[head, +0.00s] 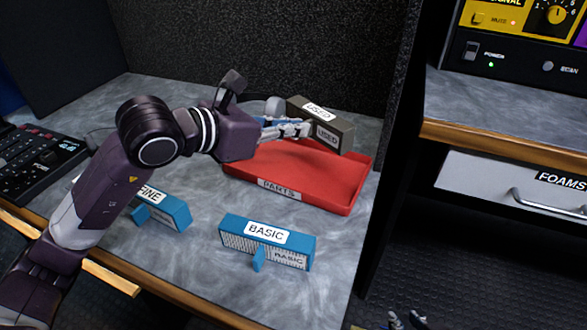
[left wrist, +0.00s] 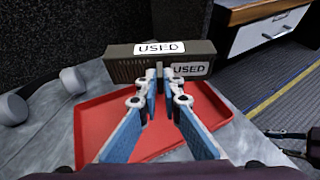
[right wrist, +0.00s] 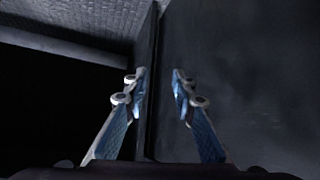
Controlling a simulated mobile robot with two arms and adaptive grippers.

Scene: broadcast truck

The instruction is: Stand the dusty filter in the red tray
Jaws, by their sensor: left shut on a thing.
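The dusty filter, a grey-brown box with USED labels (head: 335,136), is upright above the back part of the red tray (head: 335,200). It also shows in the left wrist view (left wrist: 122,68), crossing the tray's far side. I cannot tell whether its underside touches the tray floor. My left gripper (head: 305,129) is shut on the filter's near side; its fingertips (left wrist: 159,76) are close together there. The tray is labelled PARTS and its visible floor is empty. My right gripper (right wrist: 157,78) is open and empty before a dark surface; its tips barely show at the head view's bottom edge.
A blue BASIC filter (head: 267,242) and a blue FINE filter (head: 170,212) stand on the grey counter in front of the tray. A keypad console (head: 35,160) is at left. Headphones (left wrist: 72,80) lie beside the tray. A FOAMS drawer (head: 510,185) is at right.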

